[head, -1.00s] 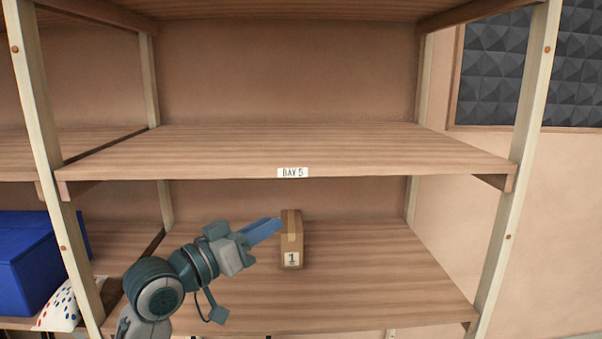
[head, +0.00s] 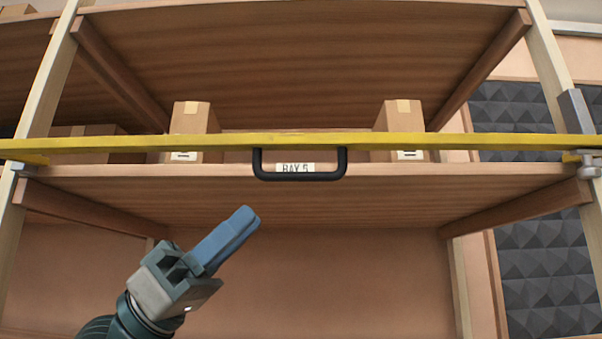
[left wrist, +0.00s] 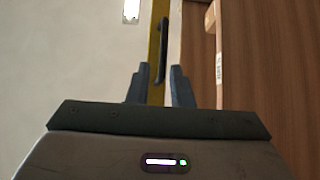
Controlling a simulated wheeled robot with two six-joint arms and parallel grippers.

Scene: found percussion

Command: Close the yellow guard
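The yellow guard (head: 400,142) is a long bar running level across the front of the upper shelf, over both posts. A black handle (head: 342,165) hangs from its middle. I cannot tell whether its ends are seated in the brackets. My left gripper (head: 243,222) is below and left of the handle, apart from it, its blue fingers pointing up and right. In the left wrist view the fingers are spread and empty, with the guard (left wrist: 158,35) and handle (left wrist: 162,50) beyond them. My right gripper is not in view.
Two cardboard boxes (head: 193,120) (head: 398,118) stand on the shelf behind the guard. A label (head: 295,168) reading BAY 5 is on the shelf edge. Grey metal brackets (head: 588,168) sit at the posts. The space below the shelf looks clear around the gripper.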

